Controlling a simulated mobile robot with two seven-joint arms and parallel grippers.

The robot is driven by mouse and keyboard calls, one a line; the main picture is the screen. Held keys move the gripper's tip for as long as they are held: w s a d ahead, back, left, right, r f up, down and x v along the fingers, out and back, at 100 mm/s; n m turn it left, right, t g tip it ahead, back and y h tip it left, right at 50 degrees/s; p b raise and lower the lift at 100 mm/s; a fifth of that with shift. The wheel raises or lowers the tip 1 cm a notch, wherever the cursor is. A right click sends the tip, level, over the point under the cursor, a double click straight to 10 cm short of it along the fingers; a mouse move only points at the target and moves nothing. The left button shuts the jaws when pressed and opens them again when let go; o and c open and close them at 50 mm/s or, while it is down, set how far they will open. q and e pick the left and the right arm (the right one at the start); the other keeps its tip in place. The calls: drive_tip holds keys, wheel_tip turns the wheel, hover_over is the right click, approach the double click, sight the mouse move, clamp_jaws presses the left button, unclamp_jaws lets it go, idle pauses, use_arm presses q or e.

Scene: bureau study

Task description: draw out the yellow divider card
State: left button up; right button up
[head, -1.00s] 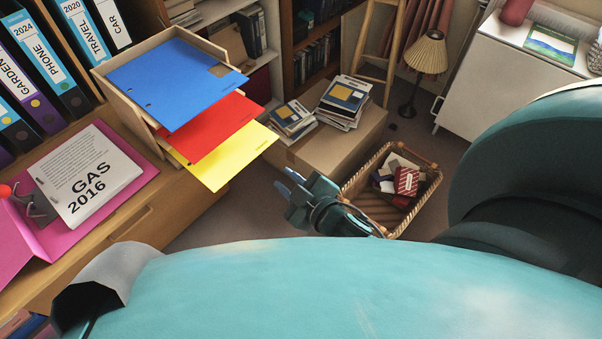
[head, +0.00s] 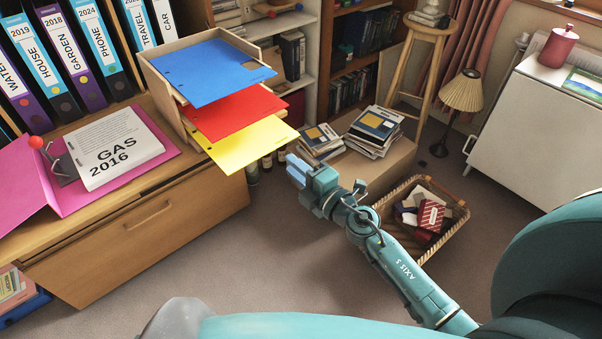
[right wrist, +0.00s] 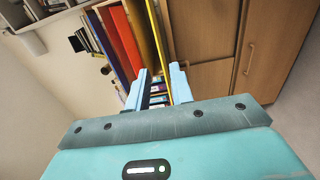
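The yellow divider card (head: 245,146) is the lowest of three cards sticking out of a wooden tray rack (head: 168,108). The red card (head: 238,112) and blue card (head: 215,72) are above it. In the right wrist view the yellow card (right wrist: 155,35) is a thin edge ahead of the fingers, nearer the right-hand one. My right gripper (head: 297,170) is below and right of the card's front corner in the head view. In the right wrist view its fingers (right wrist: 158,82) are apart with nothing held between them. My left gripper is not in view.
The rack stands on a wooden bureau (head: 150,222) beside ring binders (head: 60,60) and a pink folder (head: 90,195) with a GAS 2016 sheaf. A cardboard box (head: 385,165) with books and a wicker basket (head: 455,226) stand beyond my right arm. Carpet (head: 270,255) in front is clear.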

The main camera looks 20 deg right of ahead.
drive_tip(key=x, duration=0.7)
drive_tip(key=shift+w+a, duration=0.1)
drive_tip(key=shift+c, duration=0.2)
clamp_jaws()
idle(0.4)
drive_tip(key=shift+r, duration=0.2)
idle(0.3)
